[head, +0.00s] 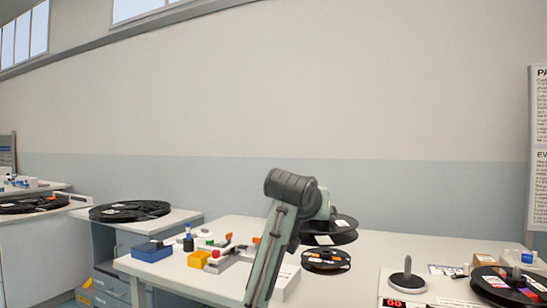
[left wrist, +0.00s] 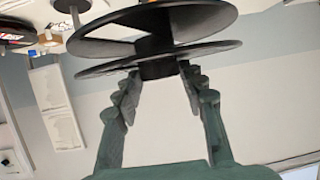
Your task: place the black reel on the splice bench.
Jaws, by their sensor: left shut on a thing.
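The black reel (head: 338,230) has two wide flanges with white labels and is in my left gripper (head: 324,212), over the white-topped bench (head: 385,247); no sign names this bench as the splice bench. In the left wrist view, the fingers of my left gripper (left wrist: 157,82) close on the hub of the black reel (left wrist: 205,50), at its lower flange. The reel looks held above the bench top, but the gap is hard to judge. My left forearm hides part of the bench. My right gripper is out of view.
Left are a blue box (head: 151,252) and a yellow block (head: 198,259). Right are a grey spindle stand (head: 407,280) and another labelled reel (head: 508,286). Bare bench top lies between.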

